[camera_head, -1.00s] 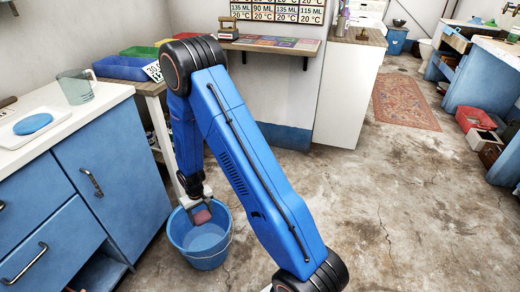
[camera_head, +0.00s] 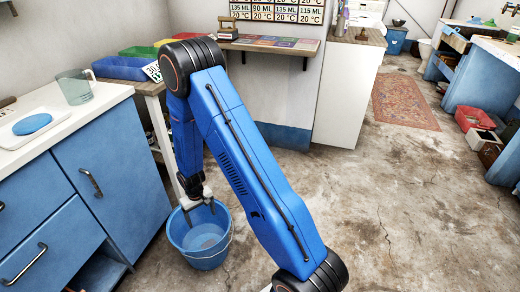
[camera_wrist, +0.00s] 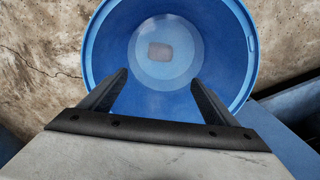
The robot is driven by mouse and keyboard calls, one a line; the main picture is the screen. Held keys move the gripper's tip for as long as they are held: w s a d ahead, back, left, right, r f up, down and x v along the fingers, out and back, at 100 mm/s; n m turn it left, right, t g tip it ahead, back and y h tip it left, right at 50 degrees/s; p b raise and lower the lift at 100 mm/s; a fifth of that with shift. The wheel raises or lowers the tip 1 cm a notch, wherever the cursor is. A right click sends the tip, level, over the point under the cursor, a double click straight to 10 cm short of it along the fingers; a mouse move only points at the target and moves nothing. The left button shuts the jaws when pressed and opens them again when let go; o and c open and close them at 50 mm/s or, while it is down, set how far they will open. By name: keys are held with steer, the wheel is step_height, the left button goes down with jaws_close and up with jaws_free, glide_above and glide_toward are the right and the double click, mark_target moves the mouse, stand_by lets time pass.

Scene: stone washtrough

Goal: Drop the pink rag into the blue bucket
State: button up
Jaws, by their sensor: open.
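The blue bucket (camera_head: 190,258) stands on the floor beside the blue cabinet. In the wrist view the bucket (camera_wrist: 238,50) opens below my gripper (camera_wrist: 160,78). My gripper is open, its two fingers apart with nothing between them. In the head view my gripper (camera_head: 200,205) is just over the bucket's far rim. The pink rag (camera_wrist: 160,51) looks like a small dull pinkish-grey rectangle inside the bucket, low down near the middle of its bottom, apart from the fingers. In the head view the rag is too faint to make out clearly.
A blue cabinet (camera_head: 112,175) with a white top (camera_head: 60,112) is close on the left. A low wooden bench with coloured trays (camera_head: 122,68) stands behind the bucket. The concrete floor (camera_head: 400,220) to the right is clear.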

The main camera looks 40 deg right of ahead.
step_height(320, 180, up, 17)
stand_by(0.7)
stand_by(0.3)
